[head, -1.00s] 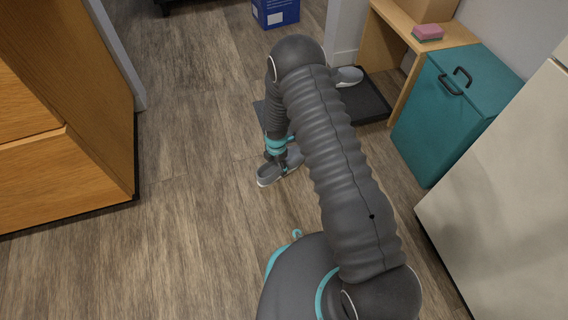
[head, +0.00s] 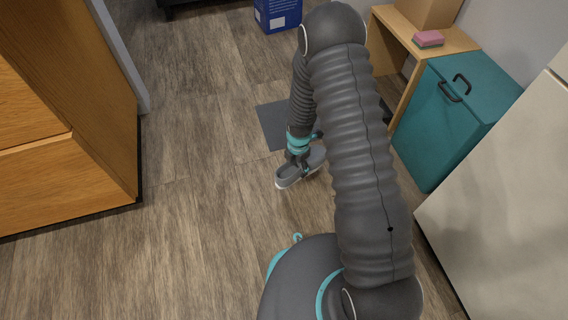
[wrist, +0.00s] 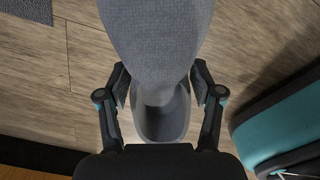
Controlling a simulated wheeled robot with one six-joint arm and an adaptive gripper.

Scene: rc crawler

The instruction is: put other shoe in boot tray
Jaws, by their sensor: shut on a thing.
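A grey shoe with a pale sole (head: 288,181) is held in my gripper (head: 302,164). In the wrist view the shoe (wrist: 160,35) lies between the two fingers of my gripper (wrist: 160,84), which press on its sides near the opening. I cannot tell exactly how high it is above the floor. The dark boot tray (head: 387,112) shows only as a sliver to the right of my arm, by the wooden bench. My arm hides the rest of the tray and the other shoe in it.
A grey mat (head: 272,126) lies on the floor just beyond the held shoe. A wooden bench (head: 398,44) and a teal bin (head: 440,125) stand right. A wooden cabinet (head: 70,150) is at left. The floor between is clear.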

